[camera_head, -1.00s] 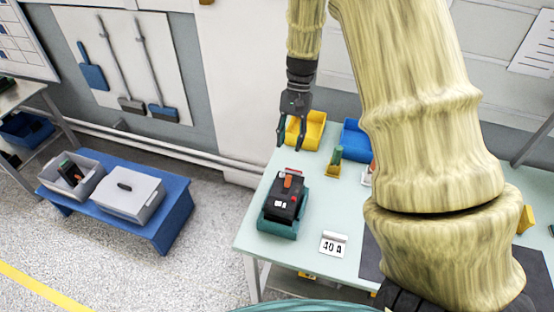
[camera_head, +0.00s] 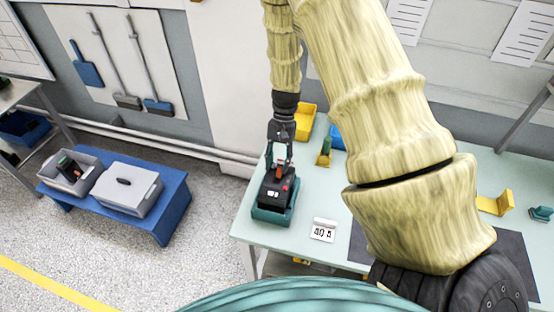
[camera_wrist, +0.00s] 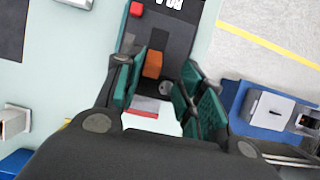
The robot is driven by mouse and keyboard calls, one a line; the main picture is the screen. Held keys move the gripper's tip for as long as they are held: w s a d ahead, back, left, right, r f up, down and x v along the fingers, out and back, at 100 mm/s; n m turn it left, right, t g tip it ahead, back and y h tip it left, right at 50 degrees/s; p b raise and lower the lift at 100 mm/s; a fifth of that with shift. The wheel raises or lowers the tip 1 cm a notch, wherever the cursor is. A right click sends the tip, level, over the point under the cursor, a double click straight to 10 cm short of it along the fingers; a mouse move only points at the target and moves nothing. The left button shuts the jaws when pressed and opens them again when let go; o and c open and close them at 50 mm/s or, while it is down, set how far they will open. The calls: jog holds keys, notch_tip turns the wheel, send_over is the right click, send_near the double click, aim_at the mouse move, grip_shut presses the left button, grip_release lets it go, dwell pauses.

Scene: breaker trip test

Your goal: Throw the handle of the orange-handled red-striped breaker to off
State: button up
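The black breaker (camera_head: 271,193) sits in a teal holder (camera_head: 272,215) near the left end of the bench. Its orange handle (camera_wrist: 152,64) shows in the wrist view, with a red button (camera_wrist: 136,9) farther along the body. A white piece with a red stripe (camera_wrist: 142,113) shows at the breaker's near end in that view. My gripper (camera_head: 279,166) is over the breaker, pointing down. Its teal-padded fingers (camera_wrist: 159,85) are apart, the left one close to the handle and the right one with a gap. Contact cannot be told.
A yellow bin (camera_head: 305,121) and a green-topped yellow piece (camera_head: 324,153) are behind. A blue low table (camera_head: 172,205) with grey boxes stands left on the floor. My arm hides part of the bench.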

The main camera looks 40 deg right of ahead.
jog(key=shift+s+r, duration=0.2)
jog(key=shift+s, duration=0.35)
jog(key=shift+s+r, duration=0.2)
jog(key=shift+s, duration=0.35)
jog(key=shift+s+r, duration=0.15)
jog(key=shift+s, duration=0.05)
jog(key=c, duration=0.3)
jog(key=shift+w+f, duration=0.2)
jog(key=shift+w, duration=0.1)
jog(key=c, duration=0.4)
jog(key=shift+w+f, duration=0.3)
jog(key=shift+w, duration=0.2)
grip_shut()
jog(key=shift+s+r, duration=0.15)
jog(key=shift+s, duration=0.05)
